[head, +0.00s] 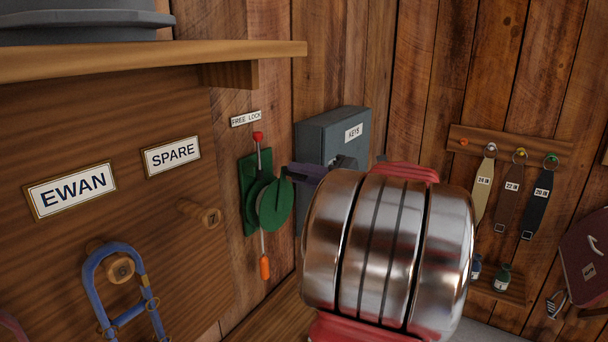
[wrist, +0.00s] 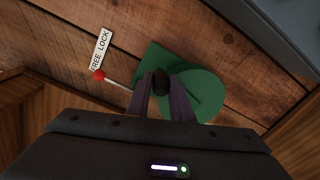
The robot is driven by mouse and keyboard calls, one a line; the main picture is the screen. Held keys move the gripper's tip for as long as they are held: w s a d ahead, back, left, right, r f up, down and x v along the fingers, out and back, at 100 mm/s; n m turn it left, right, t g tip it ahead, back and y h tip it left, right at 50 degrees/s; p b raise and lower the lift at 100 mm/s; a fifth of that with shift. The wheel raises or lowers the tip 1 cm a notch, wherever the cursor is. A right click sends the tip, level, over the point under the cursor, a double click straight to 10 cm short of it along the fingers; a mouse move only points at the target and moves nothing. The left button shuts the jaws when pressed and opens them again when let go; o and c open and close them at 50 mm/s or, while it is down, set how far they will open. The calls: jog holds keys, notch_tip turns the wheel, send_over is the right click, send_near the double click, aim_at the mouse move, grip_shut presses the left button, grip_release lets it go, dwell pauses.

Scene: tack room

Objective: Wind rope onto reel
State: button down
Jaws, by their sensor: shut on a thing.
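The green reel (head: 274,205) is mounted on the plank wall and also shows in the wrist view (wrist: 204,98). A grey lever with a red knob (head: 258,137) points up from it towards a FREE LOCK label (head: 246,119); I cannot tell which word it stands at. A short pale rope (head: 262,243) hangs below the reel with an orange end piece (head: 265,267). My gripper (wrist: 161,86) is shut on the reel's black crank knob (wrist: 161,80), in front of the green disc. In the head view my arm hides part of the gripper and the knob.
A grey KEYS box (head: 328,130) is on the wall just right of the reel. A wooden peg (head: 200,213) and a blue halter (head: 120,285) are to the left. A shelf (head: 150,58) juts out above. Straps (head: 511,195) hang at the right.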

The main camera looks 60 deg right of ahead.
jog(key=c, duration=1.6)
grip_release()
jog(key=shift+f, duration=0.1)
jog(key=shift+o, duration=0.2)
jog(key=s, duration=1.3)
jog(key=shift+s+r, duration=0.2)
jog(key=shift+s, duration=0.2)
